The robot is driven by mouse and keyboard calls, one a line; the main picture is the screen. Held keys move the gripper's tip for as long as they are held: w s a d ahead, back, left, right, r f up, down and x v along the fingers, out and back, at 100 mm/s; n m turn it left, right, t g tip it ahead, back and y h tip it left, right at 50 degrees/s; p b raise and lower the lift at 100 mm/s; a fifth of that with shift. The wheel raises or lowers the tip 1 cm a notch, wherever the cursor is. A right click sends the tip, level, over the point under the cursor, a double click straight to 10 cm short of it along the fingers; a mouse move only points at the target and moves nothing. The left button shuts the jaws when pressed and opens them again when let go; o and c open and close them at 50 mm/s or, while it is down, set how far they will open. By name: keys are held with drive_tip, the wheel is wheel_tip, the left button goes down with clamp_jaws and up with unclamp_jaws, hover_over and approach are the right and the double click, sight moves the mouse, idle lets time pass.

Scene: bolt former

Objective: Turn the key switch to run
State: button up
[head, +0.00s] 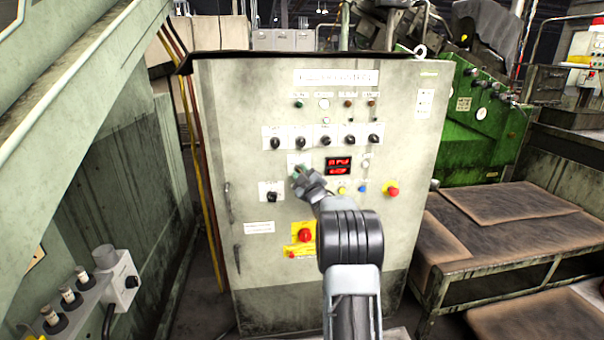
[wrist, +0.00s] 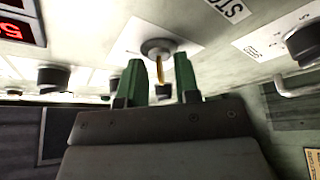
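The key switch has a round metal collar (wrist: 158,46) on a white plate, seen in the wrist view; a thin yellow key-like piece (wrist: 181,72) shows beside the right fingertip. Whether it touches that finger I cannot tell. My gripper (wrist: 161,72) has two green fingertips, clearly apart, in front of the collar and on either side of its middle. In the head view my gripper (head: 299,177) is close to the cabinet's front, just below a small white plate (head: 299,159), and hides the switch there.
The grey control cabinet (head: 230,120) fills the middle. A row of black knobs (head: 325,140) lies above my gripper, a red display (head: 339,165) to its right, another black knob (head: 271,197) lower left. A red emergency button (head: 305,235) and a red knob (head: 392,191) also stick out.

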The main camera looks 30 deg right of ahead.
drive_tip(key=shift+c, duration=0.4)
drive_tip(key=c, duration=0.5)
drive_tip(key=shift+d, duration=0.1)
clamp_jaws()
